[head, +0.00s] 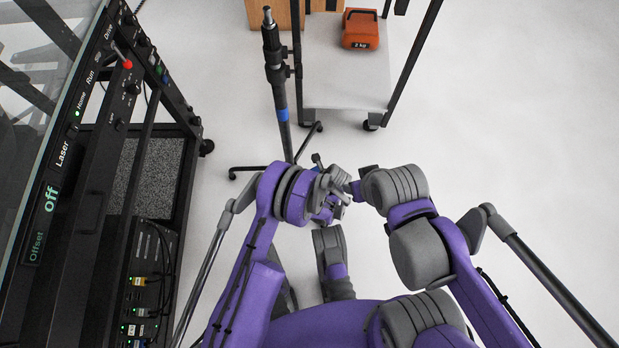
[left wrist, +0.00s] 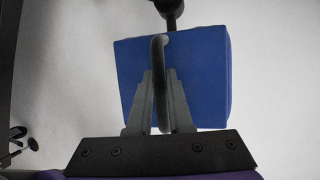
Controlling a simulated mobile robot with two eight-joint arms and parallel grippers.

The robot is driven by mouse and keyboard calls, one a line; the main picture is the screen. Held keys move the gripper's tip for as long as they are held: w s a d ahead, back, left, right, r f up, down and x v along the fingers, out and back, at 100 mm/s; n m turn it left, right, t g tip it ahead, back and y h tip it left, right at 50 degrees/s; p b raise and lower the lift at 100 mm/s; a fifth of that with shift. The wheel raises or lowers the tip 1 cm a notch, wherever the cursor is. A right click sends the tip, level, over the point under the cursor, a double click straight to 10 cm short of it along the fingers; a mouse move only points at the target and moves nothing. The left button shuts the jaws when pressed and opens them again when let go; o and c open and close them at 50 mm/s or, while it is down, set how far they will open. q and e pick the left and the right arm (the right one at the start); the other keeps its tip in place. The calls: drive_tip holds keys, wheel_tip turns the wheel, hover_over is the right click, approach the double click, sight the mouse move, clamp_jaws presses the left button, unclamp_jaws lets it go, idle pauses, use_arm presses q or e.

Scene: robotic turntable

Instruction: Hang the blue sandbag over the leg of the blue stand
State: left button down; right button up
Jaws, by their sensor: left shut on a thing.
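The blue sandbag (left wrist: 205,85) hangs close in the left wrist view, with a dark handle loop (left wrist: 160,55) in front of it. My left gripper (left wrist: 160,76) is shut on that handle. In the head view my left gripper (head: 327,195) is low in the middle, and my arms hide the sandbag. The blue stand (head: 277,80) is a dark pole with a blue band, standing upright beyond my left arm. One stand leg (head: 247,169) reaches left along the floor; others are partly covered. My right arm ends close to my left gripper, its fingers not distinguishable.
A black rack with a laser panel (head: 62,150) fills the left side. A wheeled cart (head: 345,88) behind the stand carries an orange 2 kg weight (head: 361,28). The floor at right is clear. A dark part (left wrist: 172,14) shows above the sandbag; I cannot tell what it is.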

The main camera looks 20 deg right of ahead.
use_arm(q)
drive_tip(key=shift+f, duration=3.4)
drive_tip(key=c, duration=0.8)
unclamp_jaws()
drive_tip(key=shift+o, duration=0.2)
drive_tip(key=p+v, duration=0.2)
drive_tip(key=v, duration=0.8)
drive_tip(key=shift+s+r+p, duration=0.1)
drive_tip(key=shift+r+p, duration=0.25)
drive_tip(key=shift+r, duration=0.05)
